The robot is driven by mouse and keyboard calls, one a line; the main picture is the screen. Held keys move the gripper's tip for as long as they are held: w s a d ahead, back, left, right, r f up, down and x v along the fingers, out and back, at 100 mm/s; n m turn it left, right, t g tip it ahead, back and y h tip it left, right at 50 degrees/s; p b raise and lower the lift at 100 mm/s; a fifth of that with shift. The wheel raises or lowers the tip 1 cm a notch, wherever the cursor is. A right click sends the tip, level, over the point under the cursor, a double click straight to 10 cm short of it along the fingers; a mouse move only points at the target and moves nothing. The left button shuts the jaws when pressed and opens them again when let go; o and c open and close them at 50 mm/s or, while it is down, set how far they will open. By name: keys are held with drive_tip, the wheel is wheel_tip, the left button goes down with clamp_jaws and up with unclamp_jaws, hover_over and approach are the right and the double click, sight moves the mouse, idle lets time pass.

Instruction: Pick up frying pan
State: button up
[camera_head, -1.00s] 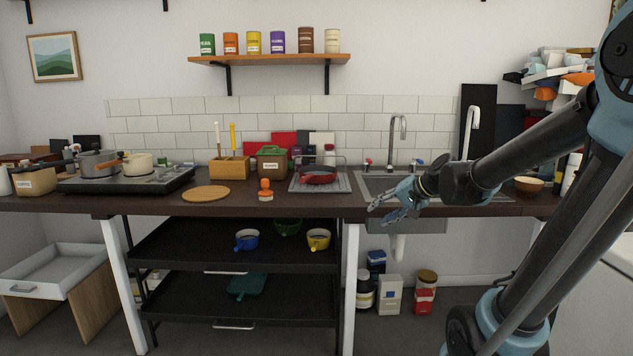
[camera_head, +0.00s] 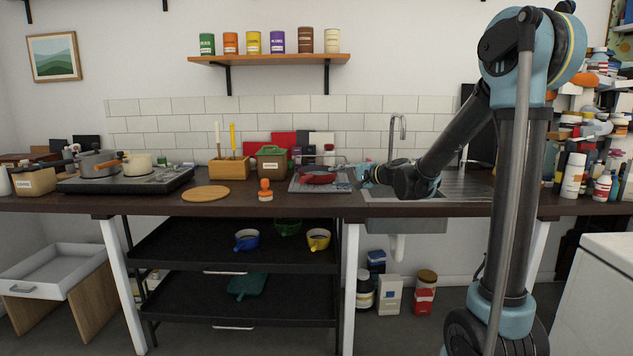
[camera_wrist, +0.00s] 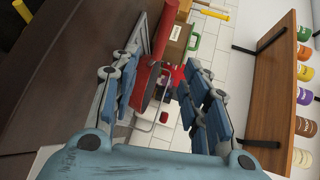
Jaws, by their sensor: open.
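A red frying pan (camera_head: 317,177) rests in the dish rack (camera_head: 341,187) on the counter, left of the sink. My gripper (camera_head: 358,172) is just right of the pan, at about counter-top height. In the wrist view, which is tilted, the red pan (camera_wrist: 146,84) shows between my open fingers (camera_wrist: 165,95), nearer the left finger. Its red handle points to the top of that view. I see no grip on it, and whether a finger touches it I cannot tell.
The sink (camera_head: 405,224) and faucet (camera_head: 393,130) are behind and below my arm. A wooden wall shelf (camera_head: 268,60) with several cans hangs above.

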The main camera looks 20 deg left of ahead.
sight(310, 178)
drive_tip(key=x, duration=1.4)
drive_tip(key=shift+w+a, duration=0.25)
clamp_jaws()
